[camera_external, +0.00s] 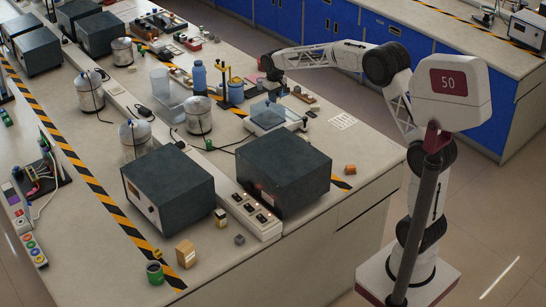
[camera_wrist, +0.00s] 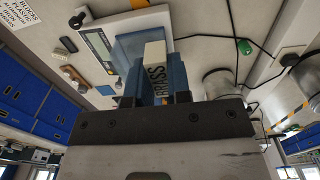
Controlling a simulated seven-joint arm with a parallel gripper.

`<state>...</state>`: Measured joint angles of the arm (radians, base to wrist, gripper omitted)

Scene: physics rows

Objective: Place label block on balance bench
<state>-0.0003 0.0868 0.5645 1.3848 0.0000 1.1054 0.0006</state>
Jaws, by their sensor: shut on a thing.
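My gripper (camera_wrist: 155,85) is shut on a pale label block (camera_wrist: 155,58) with dark lettering reading BRASS, held between its two blue fingers. The balance (camera_wrist: 98,42), with a white body, display and bluish pan area, is behind the block in the wrist view. In the external view the balance (camera_external: 268,128) stands on the bench (camera_external: 300,142) near its right side.
Two large dark boxes (camera_external: 283,172) (camera_external: 168,187) and a power strip (camera_external: 250,215) are nearer. A printed sheet (camera_external: 343,121) lies right of the balance, with bare bench around it.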

